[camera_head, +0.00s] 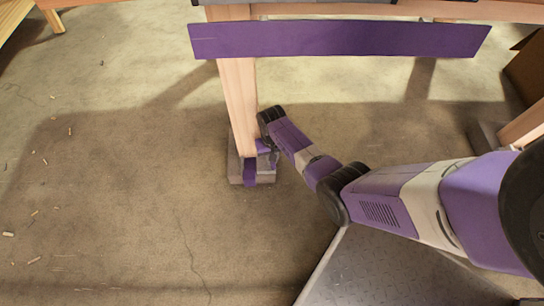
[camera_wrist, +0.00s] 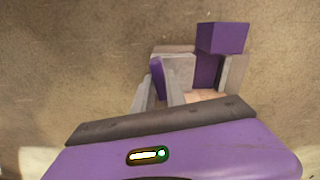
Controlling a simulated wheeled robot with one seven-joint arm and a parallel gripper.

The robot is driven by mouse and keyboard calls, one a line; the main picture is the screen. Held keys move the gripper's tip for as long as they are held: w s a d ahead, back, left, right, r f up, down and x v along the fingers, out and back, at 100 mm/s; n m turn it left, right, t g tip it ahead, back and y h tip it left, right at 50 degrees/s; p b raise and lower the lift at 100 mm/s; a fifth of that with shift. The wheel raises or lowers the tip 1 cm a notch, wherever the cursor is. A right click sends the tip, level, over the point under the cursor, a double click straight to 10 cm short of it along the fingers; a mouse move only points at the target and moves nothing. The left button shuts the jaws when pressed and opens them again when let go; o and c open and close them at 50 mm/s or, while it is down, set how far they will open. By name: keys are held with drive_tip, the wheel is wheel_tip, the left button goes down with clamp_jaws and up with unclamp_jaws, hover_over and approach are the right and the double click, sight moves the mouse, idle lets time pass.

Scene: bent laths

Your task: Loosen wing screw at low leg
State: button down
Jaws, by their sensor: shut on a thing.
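The low leg (camera_head: 240,100) is a pale wooden post running down to a grey foot (camera_head: 236,172) on the floor. The foot has purple parts; in the wrist view a purple block (camera_wrist: 222,38) stands out beside grey plates (camera_wrist: 178,72). My gripper (camera_head: 264,150) reaches the foot from the right, low down. In the wrist view its two grey fingers (camera_wrist: 157,78) point at the foot, with a small purple piece (camera_wrist: 157,82) between them, apparently the wing screw. They are shut on it. The screw's exact shape is too small and partly hidden.
A long purple board (camera_head: 340,39) spans the leg's upper part above my arm. Another wooden leg (camera_head: 522,126) and a brown box (camera_head: 528,65) stand at the right. The concrete floor (camera_head: 110,190) left of the foot is open, with scattered small chips.

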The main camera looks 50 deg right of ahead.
drive_tip(key=n+p, duration=0.1)
drive_tip(key=n, duration=0.3)
drive_tip(key=shift+n, duration=0.4)
drive_tip(key=n+p, duration=0.1)
drive_tip(key=n, duration=0.2)
drive_tip(key=shift+n, duration=0.3)
drive_tip(key=n, duration=0.3)
drive_tip(key=shift+n, duration=0.3)
drive_tip(key=shift+n+p, duration=0.45)
drive_tip(key=shift+n, duration=1.25)
drive_tip(key=c, duration=1.4)
unclamp_jaws()
drive_tip(key=shift+o, duration=0.2)
